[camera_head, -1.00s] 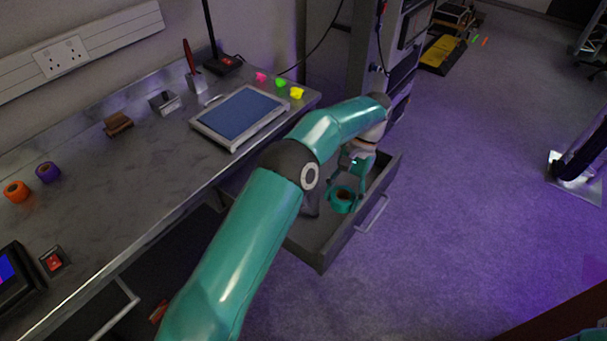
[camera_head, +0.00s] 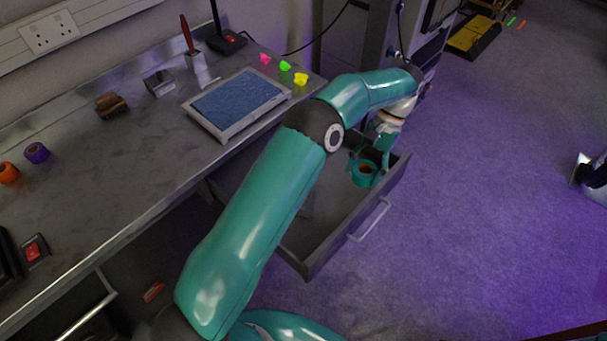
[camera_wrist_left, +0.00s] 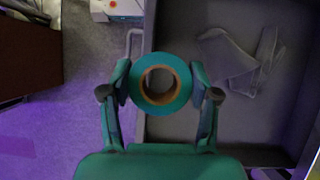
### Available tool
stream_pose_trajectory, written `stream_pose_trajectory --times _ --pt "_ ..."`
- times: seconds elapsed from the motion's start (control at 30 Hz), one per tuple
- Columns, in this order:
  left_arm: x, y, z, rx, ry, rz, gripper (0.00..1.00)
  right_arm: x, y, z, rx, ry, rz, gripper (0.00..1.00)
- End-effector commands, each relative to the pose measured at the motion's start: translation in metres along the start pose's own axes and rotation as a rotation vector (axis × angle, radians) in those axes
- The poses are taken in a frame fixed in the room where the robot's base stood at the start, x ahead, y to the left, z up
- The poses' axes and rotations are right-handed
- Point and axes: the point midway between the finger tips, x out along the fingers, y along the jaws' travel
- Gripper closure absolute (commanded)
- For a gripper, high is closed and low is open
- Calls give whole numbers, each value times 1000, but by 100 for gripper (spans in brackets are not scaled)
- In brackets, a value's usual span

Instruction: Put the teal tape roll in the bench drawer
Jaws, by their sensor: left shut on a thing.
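The teal tape roll (camera_head: 363,174) has an orange-brown core. My left gripper (camera_head: 369,165) is shut on it, and in the left wrist view the tape roll (camera_wrist_left: 160,58) sits between the two fingertips (camera_wrist_left: 160,84). The bench drawer (camera_head: 318,262) is pulled out below the bench top. The roll appears over the drawer's far part in the head view. In the wrist view it overlaps the drawer's wall near the handle side, and the drawer floor (camera_wrist_left: 180,125) shows beside it. I cannot tell its exact height. My right gripper is not in view.
Grey gloves (camera_wrist_left: 235,65) appear to lie in the drawer. The drawer handle (camera_head: 370,220) sticks out over the purple-lit floor. On the bench (camera_head: 130,175) are a blue-topped tray (camera_head: 238,105), a brush (camera_head: 111,105), and purple (camera_head: 37,152) and orange (camera_head: 8,173) rolls.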

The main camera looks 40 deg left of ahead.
Motion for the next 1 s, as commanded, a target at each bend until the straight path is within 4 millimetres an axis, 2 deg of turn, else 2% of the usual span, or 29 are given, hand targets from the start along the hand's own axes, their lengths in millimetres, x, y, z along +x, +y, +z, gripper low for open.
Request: stream_pose_trajectory --times 0.27,0.47,0.67,0.9,1.0 --pt "1 -4 0 0 0 1 75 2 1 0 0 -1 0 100" --pt "8 -18 -12 127 3 -73 75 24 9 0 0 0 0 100" --pt "12 -51 -30 462 4 -271 75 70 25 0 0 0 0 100" --pt "5 -108 -45 1049 6 -612 75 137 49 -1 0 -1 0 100" --pt "-2 -127 -46 1260 6 -735 75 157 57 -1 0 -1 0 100"
